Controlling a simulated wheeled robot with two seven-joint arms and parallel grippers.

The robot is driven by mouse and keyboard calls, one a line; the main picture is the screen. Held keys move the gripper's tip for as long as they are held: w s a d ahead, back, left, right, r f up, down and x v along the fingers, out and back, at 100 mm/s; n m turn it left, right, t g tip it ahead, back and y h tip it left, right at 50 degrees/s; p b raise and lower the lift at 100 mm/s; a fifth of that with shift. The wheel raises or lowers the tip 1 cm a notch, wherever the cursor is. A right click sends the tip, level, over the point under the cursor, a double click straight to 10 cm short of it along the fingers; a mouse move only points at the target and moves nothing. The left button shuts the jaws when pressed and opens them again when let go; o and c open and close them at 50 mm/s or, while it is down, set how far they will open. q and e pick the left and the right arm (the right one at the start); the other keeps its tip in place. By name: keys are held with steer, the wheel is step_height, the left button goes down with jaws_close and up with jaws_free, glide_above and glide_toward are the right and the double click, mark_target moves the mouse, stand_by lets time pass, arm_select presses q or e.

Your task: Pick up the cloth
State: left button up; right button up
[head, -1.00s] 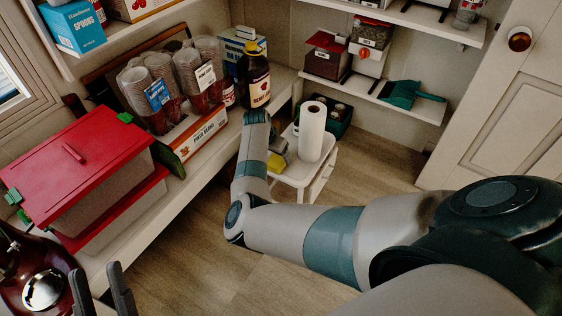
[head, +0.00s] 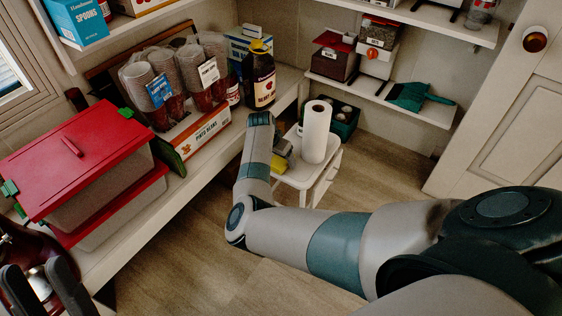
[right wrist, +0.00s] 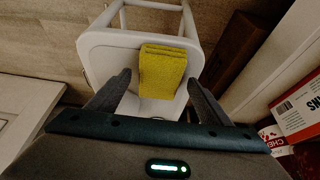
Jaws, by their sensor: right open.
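The yellow cloth (right wrist: 162,72) lies folded on the white stool (right wrist: 103,58) in the right wrist view. In the head view a small part of the cloth (head: 281,161) shows beside my right arm's end, on the stool (head: 324,168). My right gripper (right wrist: 158,80) is open, with one finger on each side of the cloth's near part in the picture; I cannot tell the height gap. In the head view my right fingers are mostly hidden by the arm. My left gripper (head: 43,280) is at the lower left corner, open and empty.
A paper towel roll (head: 316,132) stands on the stool close to my right gripper. The long shelf at left holds red-lidded bins (head: 78,155), bagged cups (head: 150,88) and a dark bottle (head: 259,78). A green crate (head: 345,122) sits behind the stool. Floor in front is clear.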

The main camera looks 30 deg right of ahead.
steer(key=shift+f, duration=0.3)
stand_by(0.5)
steer(key=c, duration=1.1)
